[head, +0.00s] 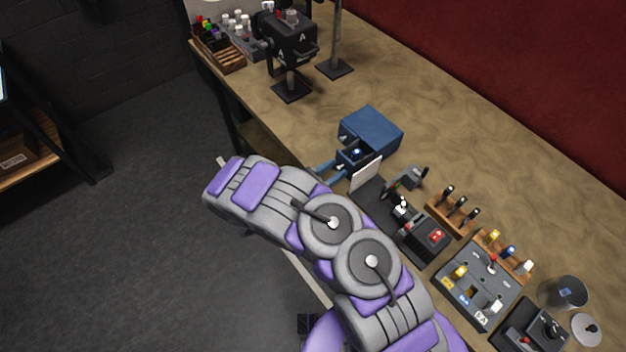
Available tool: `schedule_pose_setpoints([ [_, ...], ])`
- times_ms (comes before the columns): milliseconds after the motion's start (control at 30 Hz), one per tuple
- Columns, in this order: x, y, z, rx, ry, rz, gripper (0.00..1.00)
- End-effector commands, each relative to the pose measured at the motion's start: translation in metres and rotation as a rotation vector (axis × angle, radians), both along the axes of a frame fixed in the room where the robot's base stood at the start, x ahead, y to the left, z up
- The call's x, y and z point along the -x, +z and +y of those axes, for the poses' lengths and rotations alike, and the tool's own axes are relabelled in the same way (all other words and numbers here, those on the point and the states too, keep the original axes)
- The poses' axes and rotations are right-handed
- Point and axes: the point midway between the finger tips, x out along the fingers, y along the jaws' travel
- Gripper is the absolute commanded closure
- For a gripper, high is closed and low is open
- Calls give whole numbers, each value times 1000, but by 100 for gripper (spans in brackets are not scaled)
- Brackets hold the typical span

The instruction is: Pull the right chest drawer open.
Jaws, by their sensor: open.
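The blue chest (372,130) stands on the worktop near its front edge, in the upper middle of the head view. On its front side, facing lower left, a dark opening with a small blue round thing (356,153) shows. Blue parts (324,169) stick out from there toward the table's edge, partly behind my arm. I cannot tell which drawer they belong to or how far it is out. My purple and grey arm crosses the middle of the view just below the chest. I cannot make out my gripper; the arm hides the area below the chest.
A white panel (366,173) stands right beside the chest. Lever and button boxes (477,282) line the front edge at right, with a metal cup (563,293). A black device on a stand (286,42) and a wooden crate (220,50) are at the far end. Worktop behind the chest is clear.

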Motion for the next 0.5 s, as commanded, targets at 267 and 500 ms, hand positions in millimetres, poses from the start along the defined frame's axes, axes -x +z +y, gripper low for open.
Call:
schedule_pose_setpoints([
  [267,29,1,45,0,8,-1,57],
  [500,60,-1,88,-2,7,3,57],
])
